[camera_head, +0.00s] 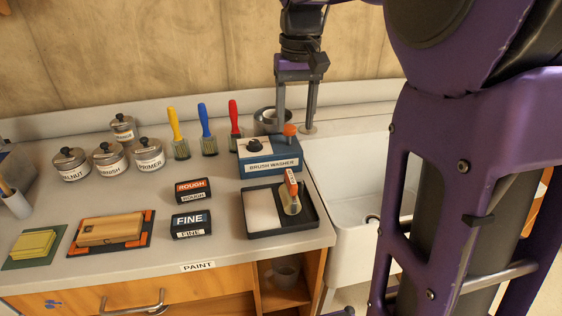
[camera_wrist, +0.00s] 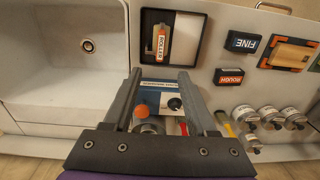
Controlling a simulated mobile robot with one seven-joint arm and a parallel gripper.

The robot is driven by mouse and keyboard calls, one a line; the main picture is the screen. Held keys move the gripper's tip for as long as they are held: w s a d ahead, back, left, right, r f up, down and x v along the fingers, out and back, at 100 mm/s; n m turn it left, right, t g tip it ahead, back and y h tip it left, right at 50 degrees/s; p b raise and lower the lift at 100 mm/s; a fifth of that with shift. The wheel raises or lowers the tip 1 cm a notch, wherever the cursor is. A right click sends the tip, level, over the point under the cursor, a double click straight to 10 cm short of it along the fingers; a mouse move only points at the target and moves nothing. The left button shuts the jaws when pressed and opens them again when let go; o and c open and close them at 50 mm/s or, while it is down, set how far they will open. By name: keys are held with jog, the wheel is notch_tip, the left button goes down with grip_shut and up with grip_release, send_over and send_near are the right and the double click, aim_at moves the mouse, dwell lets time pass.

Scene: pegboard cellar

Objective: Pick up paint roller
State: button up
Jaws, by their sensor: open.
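The paint roller (camera_head: 290,190) lies in a black tray (camera_head: 282,233) near the counter's front edge, beside the sink. Its handle end is orange and white with a label. In the wrist view the roller (camera_wrist: 161,42) reads "ROLLER" and sits in the tray (camera_wrist: 200,17) beyond my fingertips. My gripper (camera_head: 294,130) is open and empty, pointing down behind the tray, around the brush washer. The gripper (camera_wrist: 162,74) shows in the wrist view with its two fingers apart.
The blue brush washer (camera_head: 270,165) with an orange knob stands behind the tray. A white sink (camera_head: 350,230) lies right. Left are ROUGH (camera_head: 192,190) and FINE (camera_head: 191,224) blocks, a wooden block (camera_head: 110,229), upright brushes (camera_head: 207,130) and lidded jars (camera_head: 108,155).

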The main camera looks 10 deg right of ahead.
aim_at(291, 176)
jog(key=f, duration=0.4)
jog(key=f+b, duration=0.1)
jog(key=f, duration=0.3)
jog(key=f+b, duration=0.1)
jog(key=f, duration=0.2)
jog(key=shift+s+a+f, duration=0.1)
jog(key=shift+a+f, duration=0.2)
jog(key=shift+f, duration=0.1)
jog(key=shift+w+f+b, duration=0.15)
jog(key=shift+f+b, duration=0.25)
jog(key=shift+f, duration=1.05)
jog(key=shift+w+f+b, duration=0.1)
jog(key=shift+f+b, duration=0.25)
jog(key=shift+f, duration=1.05)
grip_shut()
